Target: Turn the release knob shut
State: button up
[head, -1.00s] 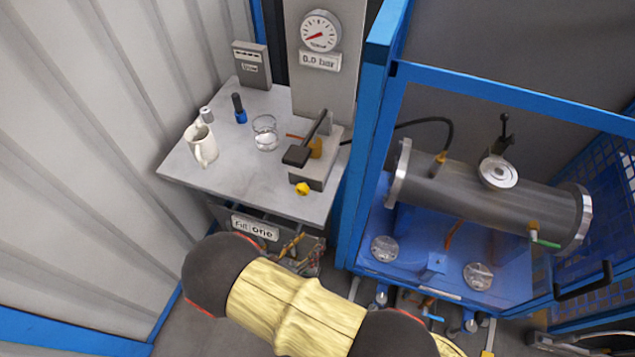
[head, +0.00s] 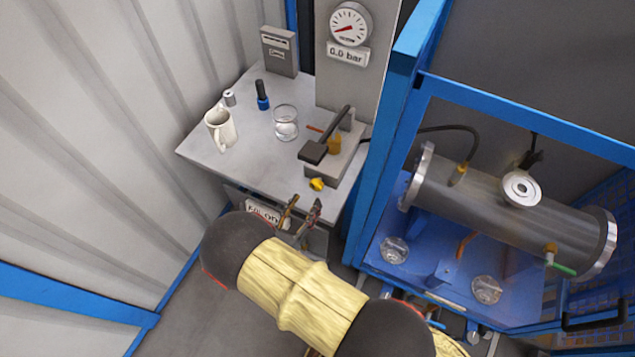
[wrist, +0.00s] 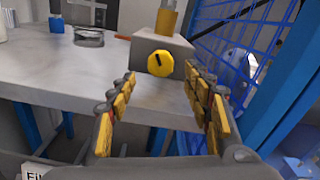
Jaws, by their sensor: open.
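The release knob is a small yellow knob (head: 317,184) on the front of the grey pump block (head: 338,163) at the table's right front corner. In the wrist view the knob (wrist: 160,63) is round with a dark slanted mark, on the face of the block (wrist: 181,52). My gripper (wrist: 158,82) is open, its yellow-padded fingers spread to either side of the knob's line, with the knob beyond the fingertips. In the head view my gripper (head: 301,207) is just below and in front of the knob, apart from it. The pressure gauge (head: 350,25) reads about zero, with "0.0 bar" below.
The bench (head: 240,155) carries a white mug (head: 221,128), a glass beaker (head: 285,122), a blue-based bottle (head: 262,96) and a black pump lever (head: 327,137). A blue-framed cage (head: 387,130) with a grey flanged cylinder (head: 490,200) stands close on the right.

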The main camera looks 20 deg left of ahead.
aim_at(314, 188)
jog(key=w, duration=0.5)
jog(key=w+b, duration=0.1)
jog(key=w, duration=0.1)
jog(key=shift+w+d, duration=0.15)
jog(key=shift+d, duration=0.15)
jog(key=c, duration=1.2)
jog(key=shift+o, duration=0.2)
